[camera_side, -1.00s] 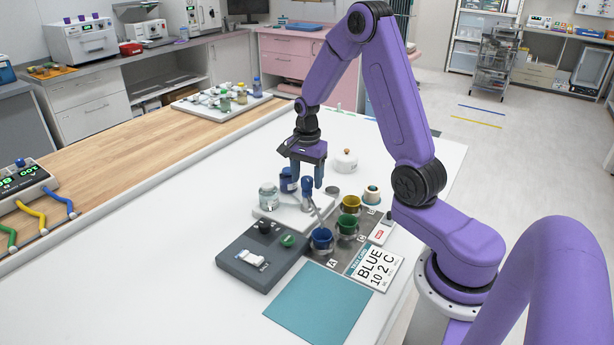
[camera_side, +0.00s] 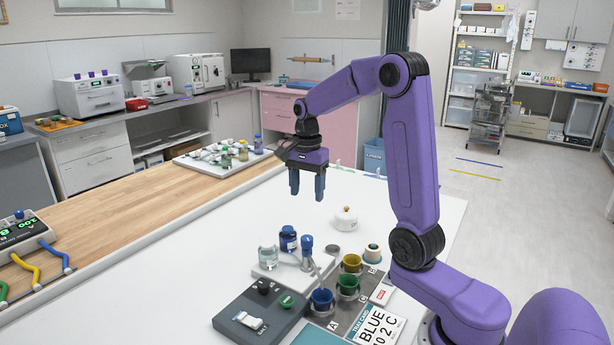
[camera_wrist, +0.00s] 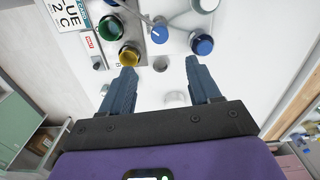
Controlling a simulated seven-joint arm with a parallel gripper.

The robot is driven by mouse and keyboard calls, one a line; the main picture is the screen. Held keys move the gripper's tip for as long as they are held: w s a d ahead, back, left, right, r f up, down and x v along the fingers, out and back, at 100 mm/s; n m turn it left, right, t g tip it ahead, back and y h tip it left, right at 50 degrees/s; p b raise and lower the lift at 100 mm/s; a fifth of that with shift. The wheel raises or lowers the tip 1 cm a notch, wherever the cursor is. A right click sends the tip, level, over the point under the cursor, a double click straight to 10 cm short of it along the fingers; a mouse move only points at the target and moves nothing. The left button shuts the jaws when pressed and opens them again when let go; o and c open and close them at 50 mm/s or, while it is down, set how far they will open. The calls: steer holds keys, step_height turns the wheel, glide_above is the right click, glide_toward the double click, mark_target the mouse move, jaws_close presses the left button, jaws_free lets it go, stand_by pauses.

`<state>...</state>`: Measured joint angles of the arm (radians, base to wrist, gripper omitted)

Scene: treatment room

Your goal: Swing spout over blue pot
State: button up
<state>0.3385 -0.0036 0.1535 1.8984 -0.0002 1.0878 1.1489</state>
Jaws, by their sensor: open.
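The spout is a thin pale tube on a post with a blue top (camera_side: 307,244); it also shows in the wrist view (camera_wrist: 160,33). In the side view the tube slants down from the post, and its tip appears over the blue pot (camera_side: 322,298). The green pot (camera_side: 347,284) and the yellow pot (camera_side: 351,262) stand beyond it in a row. My gripper (camera_side: 307,196) is open and empty, fingers down, above and clear of the spout. In the wrist view nothing is between the fingers (camera_wrist: 160,78); the blue pot is mostly out of frame there.
A clear jar (camera_side: 268,259) and a blue bottle (camera_side: 288,240) stand beside the post. A dark control box (camera_side: 250,318) with a green knob lies in front. A card (camera_side: 374,326) reads "BLUE 10 2 C". A white round-lidded pot (camera_side: 346,219) stands behind; the white table around it is clear.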

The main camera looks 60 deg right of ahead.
steer(key=shift+r, duration=1.7)
steer(key=shift+a, duration=0.1)
steer(key=s+a+f+n, duration=0.1)
steer(key=s+a+n, duration=0.3)
steer(key=a+n, duration=0.35)
steer(key=s+a+f+n, duration=0.2)
steer(key=s+a+n, duration=0.2)
steer(key=a+n, duration=0.4)
steer(key=s+a+f+n, duration=0.2)
steer(key=s+n, duration=0.5)
steer(key=s, duration=0.2)
steer(key=s+a+f+n, duration=0.1)
steer(key=s+a+n, duration=0.1)
steer(key=s+n, duration=0.5)
steer(key=s, duration=0.2)
steer(key=shift+s+a+f, duration=0.3)
steer(key=shift+s+f, duration=0.05)
steer(key=shift+f, duration=0.05)
